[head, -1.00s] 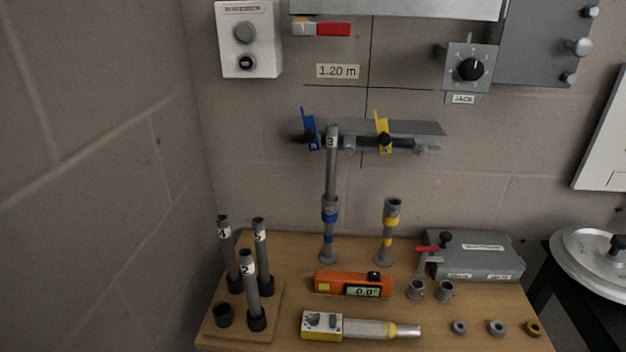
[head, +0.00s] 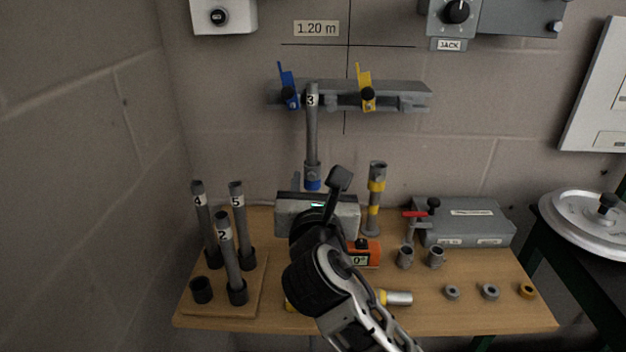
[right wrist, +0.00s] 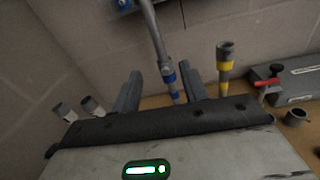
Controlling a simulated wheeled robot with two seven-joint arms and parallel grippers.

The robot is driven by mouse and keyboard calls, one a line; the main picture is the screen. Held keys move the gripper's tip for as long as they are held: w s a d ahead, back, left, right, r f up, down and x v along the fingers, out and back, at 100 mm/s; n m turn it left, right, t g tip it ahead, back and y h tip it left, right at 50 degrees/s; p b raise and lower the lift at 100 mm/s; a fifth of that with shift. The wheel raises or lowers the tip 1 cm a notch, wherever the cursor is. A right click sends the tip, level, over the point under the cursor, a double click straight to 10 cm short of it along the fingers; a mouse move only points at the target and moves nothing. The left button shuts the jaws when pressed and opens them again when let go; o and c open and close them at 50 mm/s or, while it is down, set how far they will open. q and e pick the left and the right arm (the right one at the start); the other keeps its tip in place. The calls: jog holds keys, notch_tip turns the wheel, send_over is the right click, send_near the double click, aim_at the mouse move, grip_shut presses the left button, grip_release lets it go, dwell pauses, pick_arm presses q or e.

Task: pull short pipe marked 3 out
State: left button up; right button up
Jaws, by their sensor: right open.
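The short grey pipe marked 3 (head: 312,125) stands upright in a blue-banded socket (head: 312,178), its top in front of the wall rail near the blue clip. In the right wrist view the pipe (right wrist: 153,28) runs down into the blue-banded socket (right wrist: 169,78). My right gripper (right wrist: 158,88) is open, its two fingers apart on either side of the lower post, with nothing visibly gripped. In the head view my right arm and gripper body (head: 318,212) hide the post's foot. The left gripper is not in view.
A yellow-banded post (head: 376,200) stands just right of the gripper. Pipes 4, 5 and 2 (head: 228,250) stand in a wooden rack at left. A grey box (head: 465,222) with a red-handled valve is at right. The wall rail (head: 335,97) is behind the pipe.

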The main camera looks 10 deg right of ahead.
aim_at(312, 140)
jog(key=shift+n, duration=0.4)
jog(key=x, duration=0.5)
jog(key=r+x, duration=0.1)
jog(key=x, duration=1)
jog(key=shift+w+a+r, duration=0.1)
jog(key=shift+a+r, duration=0.05)
jog(key=shift+a, duration=0.1)
grip_shut()
